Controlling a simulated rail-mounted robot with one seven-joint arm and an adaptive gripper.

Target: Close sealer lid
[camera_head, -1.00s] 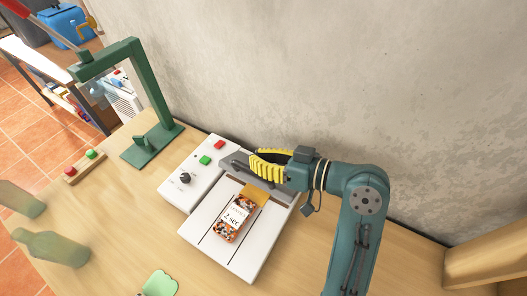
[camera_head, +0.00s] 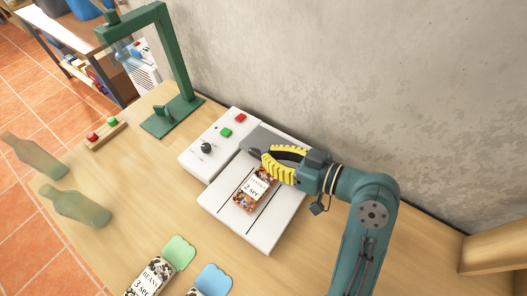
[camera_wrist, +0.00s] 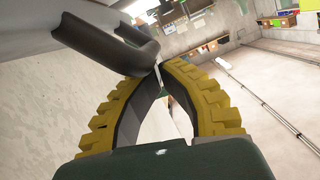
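The sealer (camera_head: 228,180) is a white machine with a knob and green and red buttons on its panel. Its grey lid (camera_head: 275,141) is hinged at the back, tilted over the rear of the white bed, with a dark handle (camera_head: 253,153). A pouch (camera_head: 254,190) with a "2 sec" label lies on the bed, its top end hidden by my fingers. My gripper (camera_head: 266,157) is at the handle, its yellow-backed fingertips together. In the wrist view the handle (camera_wrist: 110,45) runs just beyond the fingertips (camera_wrist: 158,68); I cannot tell whether they touch it.
A green press frame (camera_head: 180,90) stands to the left, near a red-and-green button block (camera_head: 105,133). Two translucent bottles (camera_head: 80,208) are at the left edge. More labelled pouches (camera_head: 150,278) are at the front. The wall is close behind the sealer.

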